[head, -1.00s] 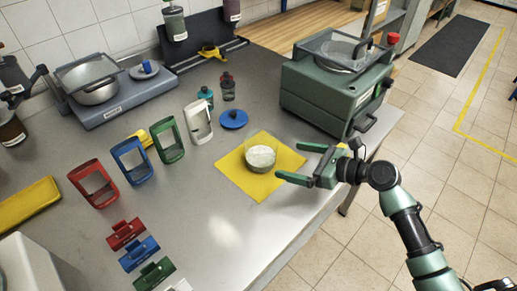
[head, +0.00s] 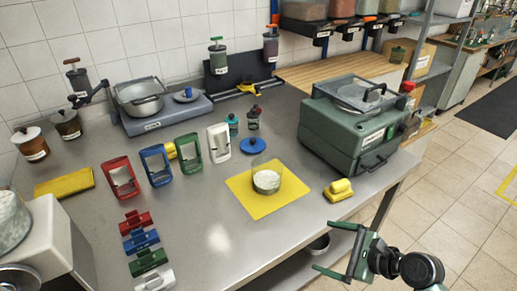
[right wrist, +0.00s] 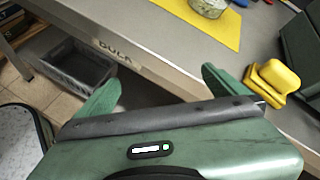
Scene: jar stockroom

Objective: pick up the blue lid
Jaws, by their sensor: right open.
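The blue lid (head: 252,146) is a flat round disc with a small knob, lying on the grey table behind the yellow mat (head: 245,200). In the right wrist view a sliver of blue (right wrist: 242,3) at the top edge may be this lid. My right gripper (head: 321,246) is open and empty, off the table's front edge at the lower right, well apart from the lid. In the right wrist view its fingers (right wrist: 160,77) spread in front of the table edge. My left gripper is not in view.
A glass jar of white contents (head: 266,180) stands on the mat, in front of the lid. Two small bottles (head: 253,119) stand just behind the lid. A white frame (head: 219,143) is left, a green machine (head: 350,125) right. A yellow block (head: 340,190) sits near the front edge.

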